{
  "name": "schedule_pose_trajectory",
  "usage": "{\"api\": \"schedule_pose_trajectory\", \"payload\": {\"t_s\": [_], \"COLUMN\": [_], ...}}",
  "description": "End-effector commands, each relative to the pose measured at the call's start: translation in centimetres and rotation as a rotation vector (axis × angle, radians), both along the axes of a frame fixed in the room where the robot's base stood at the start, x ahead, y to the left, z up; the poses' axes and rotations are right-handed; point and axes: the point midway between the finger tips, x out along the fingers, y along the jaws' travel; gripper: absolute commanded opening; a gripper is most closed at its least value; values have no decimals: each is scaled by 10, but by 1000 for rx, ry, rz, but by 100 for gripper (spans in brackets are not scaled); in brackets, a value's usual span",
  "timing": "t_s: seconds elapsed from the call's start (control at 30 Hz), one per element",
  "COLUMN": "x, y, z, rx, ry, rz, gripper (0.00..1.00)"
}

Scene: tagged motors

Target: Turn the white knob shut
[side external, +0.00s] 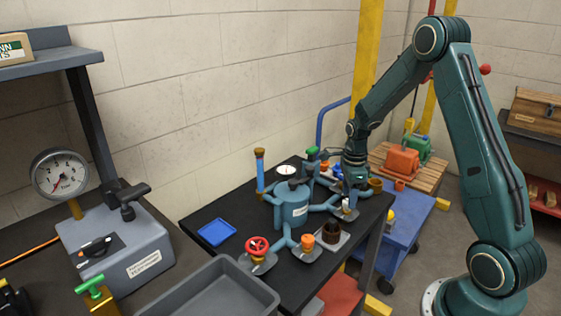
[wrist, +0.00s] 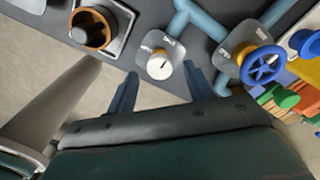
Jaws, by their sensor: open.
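The white knob (wrist: 160,66) is a small round cap with a dark slot line. It sits on a grey tag plate (wrist: 152,45) with dark lettering too small to read. In the side view the white knob (side external: 346,203) shows at the end of a blue pipe, just below my gripper (side external: 350,188). In the wrist view my gripper (wrist: 160,76) is open, with one blue-grey finger on each side of the knob. No contact between fingers and knob shows. I cannot tell the exact height gap.
A blue handwheel (wrist: 263,64) stands close on the right in the wrist view. A dark cup with a brown rim (wrist: 95,27) stands on the left. The blue tank (side external: 292,207), red handwheel (side external: 257,246) and orange knob (side external: 307,240) share the black table (side external: 290,285).

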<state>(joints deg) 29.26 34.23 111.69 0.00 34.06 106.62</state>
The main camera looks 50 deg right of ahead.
Motion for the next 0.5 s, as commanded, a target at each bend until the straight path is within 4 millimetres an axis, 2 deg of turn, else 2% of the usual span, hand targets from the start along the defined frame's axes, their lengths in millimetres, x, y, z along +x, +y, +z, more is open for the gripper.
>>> {"api": "schedule_pose_trajectory", "payload": {"t_s": [0.5], "x": [1], "y": [-1], "z": [84], "rx": [-2], "ry": [-4], "rz": [-1], "gripper": [52]}}
